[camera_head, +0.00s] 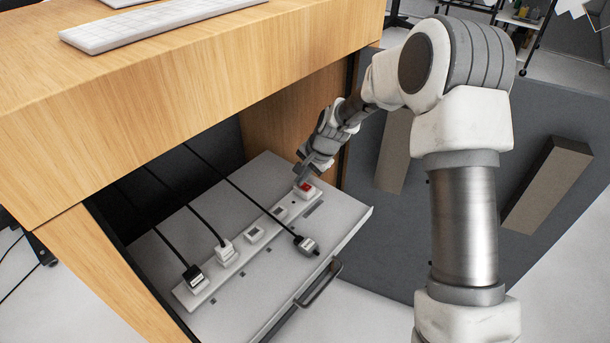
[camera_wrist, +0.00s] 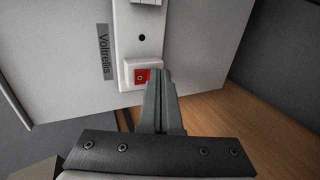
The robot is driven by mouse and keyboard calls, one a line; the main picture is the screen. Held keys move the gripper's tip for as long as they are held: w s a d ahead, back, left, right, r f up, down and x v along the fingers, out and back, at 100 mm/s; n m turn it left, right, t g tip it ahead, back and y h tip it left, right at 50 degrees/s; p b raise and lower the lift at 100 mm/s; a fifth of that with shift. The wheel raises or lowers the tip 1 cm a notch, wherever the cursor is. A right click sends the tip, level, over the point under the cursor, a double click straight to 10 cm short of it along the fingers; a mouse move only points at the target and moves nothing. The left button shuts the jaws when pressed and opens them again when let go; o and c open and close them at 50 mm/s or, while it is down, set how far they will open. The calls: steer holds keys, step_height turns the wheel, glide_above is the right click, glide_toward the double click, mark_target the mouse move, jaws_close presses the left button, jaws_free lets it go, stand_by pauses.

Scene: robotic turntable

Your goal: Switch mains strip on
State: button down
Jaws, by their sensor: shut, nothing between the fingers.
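The white mains strip (camera_head: 247,243) lies along the pulled-out grey shelf. Its red switch (camera_head: 305,187) is at the strip's far end, in a white housing. My gripper (camera_head: 301,182) is shut and empty, with its fingertips at the switch. In the wrist view the red rocker (camera_wrist: 142,77) shows to the left of the shut fingertips (camera_wrist: 158,73), which cover part of its right side. I cannot tell whether the fingers touch the rocker. A white plug (camera_head: 226,250) and a dark plug (camera_head: 194,277) sit in the strip.
The wooden desk (camera_head: 190,80) overhangs the shelf (camera_head: 345,222), with a side panel close to my arm. A loose plug (camera_head: 307,245) lies on the shelf beside the strip. Black cables run back into the desk. The shelf has a dark handle (camera_head: 320,284) at its front.

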steer(key=shift+a+p, duration=0.1)
steer(key=shift+p, duration=0.35)
steer(key=shift+p, duration=0.35)
steer(key=shift+w+f, duration=0.1)
steer(key=shift+f, duration=0.1)
steer(key=shift+s+d+b, duration=0.3)
steer(key=shift+s+d, duration=0.2)
steer(key=shift+d, duration=0.15)
steer(key=shift+r, duration=0.15)
steer(key=p+v, duration=0.5)
steer(key=v, duration=0.9)
